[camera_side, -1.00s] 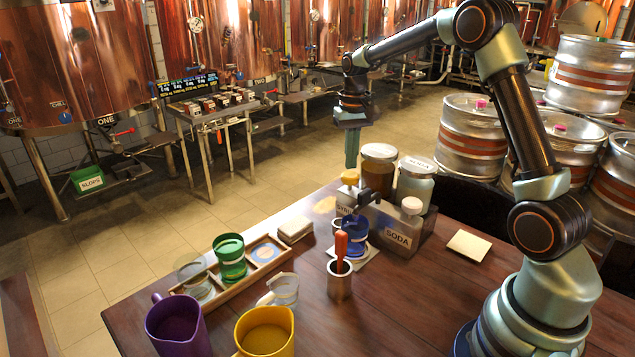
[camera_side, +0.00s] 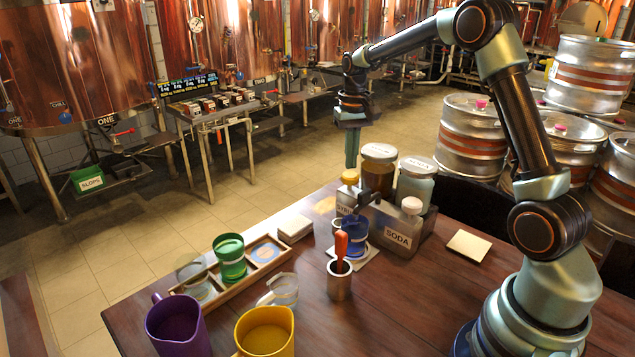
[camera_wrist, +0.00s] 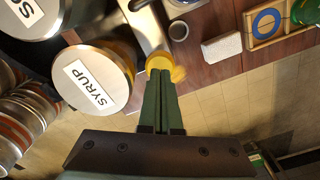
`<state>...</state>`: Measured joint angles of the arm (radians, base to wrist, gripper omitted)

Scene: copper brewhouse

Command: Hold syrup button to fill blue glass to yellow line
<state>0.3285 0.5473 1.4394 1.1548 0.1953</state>
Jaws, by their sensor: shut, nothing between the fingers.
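The yellow syrup button (camera_side: 349,178) sits on top of the grey dispenser (camera_side: 402,246), beside the spout. It also shows in the wrist view (camera_wrist: 178,73). My gripper (camera_side: 351,166) is shut and empty, pointing straight down. Its fingertips are over the button, at or very near its top; I cannot tell whether they press it. In the wrist view the fingertips (camera_wrist: 160,76) overlap the button. The blue glass (camera_side: 355,231) stands below the spout on a pale coaster (camera_side: 369,259), partly hidden by the spout and an orange-handled tool. Its yellow line and liquid level cannot be made out.
The syrup jar (camera_wrist: 97,82) and soda jar (camera_side: 415,180) stand behind the dispenser. A metal cup (camera_side: 339,281) holds the orange-handled tool (camera_side: 341,246). A wooden tray (camera_side: 222,283) with a green glass (camera_side: 230,258), a purple jug (camera_side: 178,328) and a yellow jug (camera_side: 264,333) stand left and front.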

